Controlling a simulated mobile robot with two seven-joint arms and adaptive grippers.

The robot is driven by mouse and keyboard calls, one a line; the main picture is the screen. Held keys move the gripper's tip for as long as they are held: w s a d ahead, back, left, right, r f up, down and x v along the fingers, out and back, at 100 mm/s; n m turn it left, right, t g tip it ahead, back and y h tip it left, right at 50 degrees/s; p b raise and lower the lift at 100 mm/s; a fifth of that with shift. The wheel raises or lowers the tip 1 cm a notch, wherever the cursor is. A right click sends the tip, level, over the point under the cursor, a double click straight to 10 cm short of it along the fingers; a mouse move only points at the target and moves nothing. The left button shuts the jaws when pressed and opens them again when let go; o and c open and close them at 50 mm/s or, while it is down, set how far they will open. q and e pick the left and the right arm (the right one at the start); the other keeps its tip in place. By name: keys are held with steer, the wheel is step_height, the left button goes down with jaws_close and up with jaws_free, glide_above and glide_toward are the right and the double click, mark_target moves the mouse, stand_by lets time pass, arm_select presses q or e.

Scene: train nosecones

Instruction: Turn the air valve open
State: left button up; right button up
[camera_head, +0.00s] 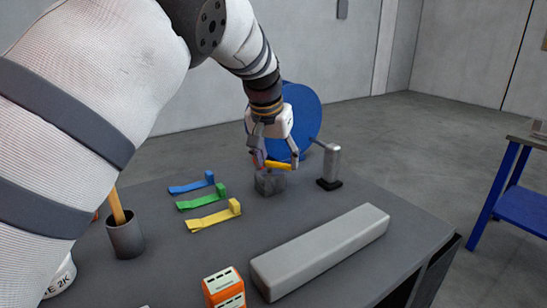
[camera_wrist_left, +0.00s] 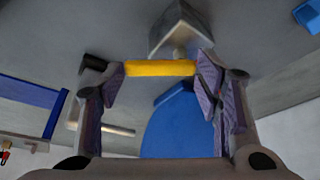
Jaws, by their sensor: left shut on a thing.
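The air valve is a small grey block (camera_head: 268,184) with a yellow bar handle (camera_head: 280,165) on top, near the far edge of the grey table. My left gripper (camera_head: 274,163) reaches down over the valve and is shut on the handle. In the left wrist view the yellow handle (camera_wrist_left: 160,68) spans crosswise between the two fingers of my left gripper (camera_wrist_left: 160,80), with the valve's grey block (camera_wrist_left: 180,32) behind it. The finger contact is partly hidden in the head view. My right gripper is not in view.
A blue disc (camera_head: 301,120) stands behind the valve, and a grey cylinder on a black base (camera_head: 331,165) stands right of it. Blue, green and yellow (camera_head: 214,217) strips lie left. A long grey block (camera_head: 320,252), an orange box (camera_head: 224,288) and a dark cup (camera_head: 125,238) are nearer.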

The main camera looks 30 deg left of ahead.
arm_select(q)
steer(key=n, duration=0.1)
steer(key=n+y, duration=0.1)
steer(key=shift+w+d+f+n+b, duration=0.1)
steer(key=shift+w+f+n+b, duration=0.1)
steer(key=shift+w+n+b, duration=0.15)
steer(key=n, duration=0.1)
steer(key=n+g+y, duration=0.1)
steer(key=shift+w+f+n+b, duration=0.1)
steer(key=shift+w+n+b, duration=0.25)
steer(key=shift+b, duration=0.05)
steer(key=n, duration=0.1)
steer(key=n+y+b, duration=0.1)
steer(key=n, duration=0.1)
steer(key=shift+w+g, duration=0.3)
steer(key=shift+w+a+r+n+g+y+b, duration=0.15)
steer(key=shift+n+b, duration=0.2)
steer(key=shift+n, duration=0.25)
steer(key=shift+a+r+n+g+y+b, duration=0.15)
steer(key=shift+n+b, duration=0.2)
steer(key=shift+n, duration=0.25)
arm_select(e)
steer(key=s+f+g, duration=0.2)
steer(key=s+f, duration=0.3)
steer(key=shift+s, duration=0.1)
arm_select(q)
steer(key=o, duration=1.2)
steer(key=shift+c, duration=0.2)
